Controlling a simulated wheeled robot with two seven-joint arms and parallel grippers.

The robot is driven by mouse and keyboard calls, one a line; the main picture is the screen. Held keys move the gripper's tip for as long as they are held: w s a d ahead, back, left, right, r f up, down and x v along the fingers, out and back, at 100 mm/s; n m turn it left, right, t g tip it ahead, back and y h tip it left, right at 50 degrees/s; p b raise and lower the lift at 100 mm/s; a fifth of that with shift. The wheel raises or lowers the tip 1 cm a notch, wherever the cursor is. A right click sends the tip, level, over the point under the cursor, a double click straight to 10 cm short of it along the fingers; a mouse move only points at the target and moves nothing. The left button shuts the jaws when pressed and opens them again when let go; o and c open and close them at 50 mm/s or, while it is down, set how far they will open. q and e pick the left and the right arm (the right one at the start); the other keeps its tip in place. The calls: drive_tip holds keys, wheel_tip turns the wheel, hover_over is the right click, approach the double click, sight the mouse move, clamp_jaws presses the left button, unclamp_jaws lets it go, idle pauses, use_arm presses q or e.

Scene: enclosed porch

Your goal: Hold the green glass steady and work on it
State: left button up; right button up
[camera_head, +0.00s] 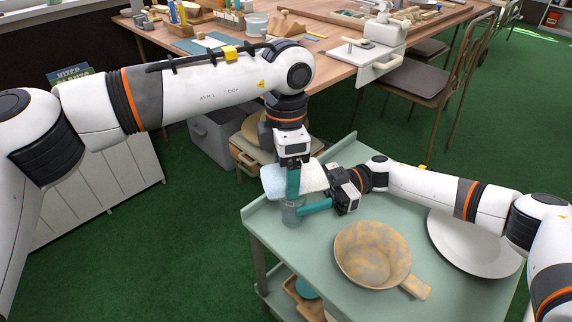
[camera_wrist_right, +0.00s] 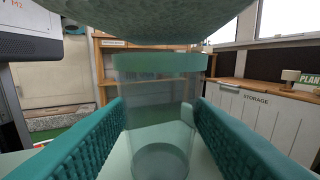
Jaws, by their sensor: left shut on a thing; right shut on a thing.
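The green glass (camera_head: 293,215) stands upright near the left edge of the pale green cart top. It is see-through and also shows in the right wrist view (camera_wrist_right: 158,110). My right gripper (camera_head: 312,207) reaches in from the right with its teal fingers on either side of the glass, shut on it. My left gripper (camera_head: 292,182) points down from above and is shut on a pale blue-white sponge or cloth (camera_head: 314,176). That piece is right over the glass's mouth and fills the top of the right wrist view (camera_wrist_right: 150,18). Whether it touches the rim I cannot tell.
A mottled yellow-brown pan (camera_head: 372,254) with a handle sits on the cart (camera_head: 300,262) close to my right gripper. A white plate (camera_head: 466,262) lies under my right arm. A cluttered wooden table (camera_head: 325,44) and chairs stand behind. Green floor is open at the left.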

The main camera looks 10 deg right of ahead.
use_arm(q)
drive_tip(key=shift+f, duration=0.55)
idle(0.4)
